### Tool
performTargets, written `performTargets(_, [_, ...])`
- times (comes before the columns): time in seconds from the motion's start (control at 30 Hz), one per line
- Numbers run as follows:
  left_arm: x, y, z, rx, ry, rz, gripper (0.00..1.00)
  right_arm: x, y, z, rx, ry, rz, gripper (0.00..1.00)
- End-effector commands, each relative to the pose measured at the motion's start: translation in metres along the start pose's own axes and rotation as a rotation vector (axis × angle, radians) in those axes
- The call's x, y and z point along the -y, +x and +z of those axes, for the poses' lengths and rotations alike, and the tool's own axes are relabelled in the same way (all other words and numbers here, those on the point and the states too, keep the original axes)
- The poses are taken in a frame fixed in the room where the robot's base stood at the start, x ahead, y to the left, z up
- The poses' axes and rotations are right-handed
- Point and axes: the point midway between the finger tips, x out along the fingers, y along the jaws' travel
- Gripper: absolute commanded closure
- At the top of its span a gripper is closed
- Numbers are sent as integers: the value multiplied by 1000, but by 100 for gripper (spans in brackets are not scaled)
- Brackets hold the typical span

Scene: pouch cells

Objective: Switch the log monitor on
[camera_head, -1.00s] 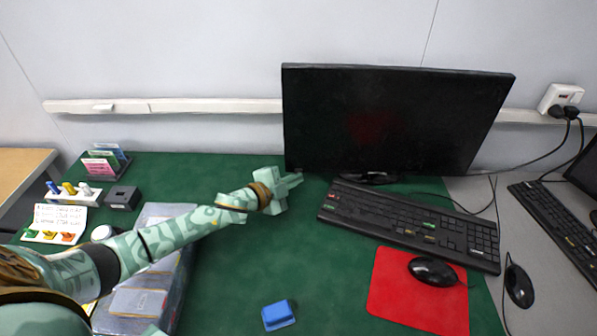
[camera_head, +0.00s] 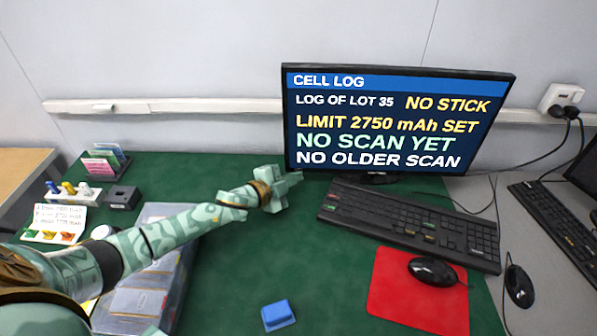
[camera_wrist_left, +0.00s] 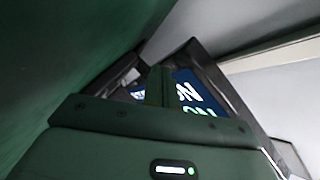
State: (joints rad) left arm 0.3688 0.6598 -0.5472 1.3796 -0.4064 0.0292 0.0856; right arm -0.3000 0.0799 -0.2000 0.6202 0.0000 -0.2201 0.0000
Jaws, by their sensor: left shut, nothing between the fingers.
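The log monitor (camera_head: 390,118) stands at the back of the green desk and is lit. Its screen reads CELL LOG, LOG OF LOT 35, NO STICK, LIMIT 2750 mAh SET, NO SCAN YET and NO OLDER SCAN. My left gripper (camera_head: 296,178) is shut and empty, with its fingertips by the monitor's lower left corner. I cannot tell whether they touch it. The left wrist view shows the monitor's lit screen (camera_wrist_left: 196,95) close behind the fingers (camera_wrist_left: 158,86), tilted and partly hidden by them. My right gripper is not in view.
A black keyboard (camera_head: 415,222) lies before the monitor, with a mouse (camera_head: 433,271) on a red mat (camera_head: 390,300). A blue block (camera_head: 278,315) sits at front centre. A clear-lidded box (camera_head: 180,285) lies under my left arm. The green desk's middle (camera_head: 240,265) is clear.

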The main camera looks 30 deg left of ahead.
Motion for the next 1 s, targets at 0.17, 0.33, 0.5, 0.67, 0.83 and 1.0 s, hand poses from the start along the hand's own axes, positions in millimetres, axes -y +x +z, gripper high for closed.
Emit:
performTargets(0.17, [0,0,0,0,0,0,100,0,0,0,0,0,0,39])
performTargets(0.33, [0,-1,-1,0,-1,-1,100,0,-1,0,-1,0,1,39])
performTargets(0.5, [-3,-7,-6,-1,-3,0,100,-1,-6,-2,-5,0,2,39])
performTargets(0.67, [-6,-11,-8,0,-1,-1,100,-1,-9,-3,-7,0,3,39])
performTargets(0.83, [-7,-11,-8,0,0,-1,100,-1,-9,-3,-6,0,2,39])
performTargets(1.0, [-8,-13,-10,0,-1,0,100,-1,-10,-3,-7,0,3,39])
